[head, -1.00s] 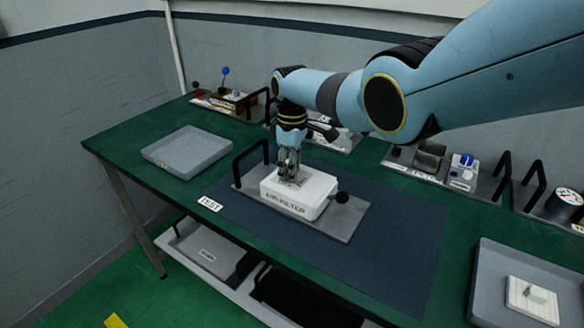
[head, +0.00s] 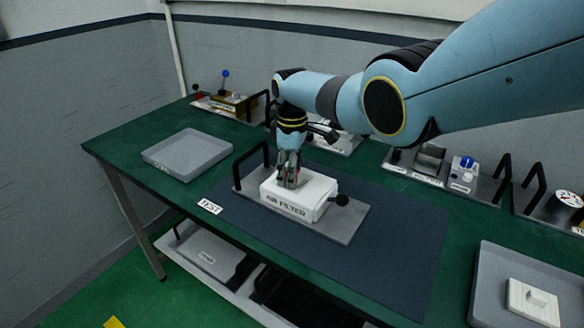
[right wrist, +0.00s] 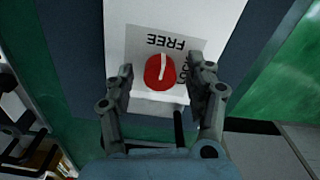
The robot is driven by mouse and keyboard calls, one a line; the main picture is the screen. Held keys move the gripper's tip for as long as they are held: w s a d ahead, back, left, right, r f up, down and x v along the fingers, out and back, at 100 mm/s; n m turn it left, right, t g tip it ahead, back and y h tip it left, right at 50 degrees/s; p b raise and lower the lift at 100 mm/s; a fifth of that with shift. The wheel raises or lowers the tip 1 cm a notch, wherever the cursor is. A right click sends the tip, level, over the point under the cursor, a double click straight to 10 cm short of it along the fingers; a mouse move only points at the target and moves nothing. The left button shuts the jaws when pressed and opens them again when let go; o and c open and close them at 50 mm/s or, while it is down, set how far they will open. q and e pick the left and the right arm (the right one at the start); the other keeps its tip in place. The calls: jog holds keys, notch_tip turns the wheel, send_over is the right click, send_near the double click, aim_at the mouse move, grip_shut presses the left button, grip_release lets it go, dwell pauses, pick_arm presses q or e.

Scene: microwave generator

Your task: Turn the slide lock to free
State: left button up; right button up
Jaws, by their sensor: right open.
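The white air filter box (head: 303,207) sits on a grey plate (head: 345,222) on the dark mat. In the right wrist view, the box top (right wrist: 140,15) bears a round red knob (right wrist: 154,79) with a white bar, the lock. The bar stands nearly upright in the picture, its upper end toward the printed word FREE. A second word right of the knob is partly hidden by a finger. My right gripper (head: 288,184) is over the box top. In the right wrist view its fingers (right wrist: 160,75) are open, one on each side of the knob, with visible gaps.
A black handle (head: 238,166) rises at the plate's left, and a black ball knob (head: 342,200) is at the box's right. An empty grey tray (head: 186,153) lies left. Another tray (head: 483,290) holds a white part (head: 533,303). Fixtures line the back.

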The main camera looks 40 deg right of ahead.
notch_tip(320, 180, up, 12)
dwell(0.5)
dwell(0.4)
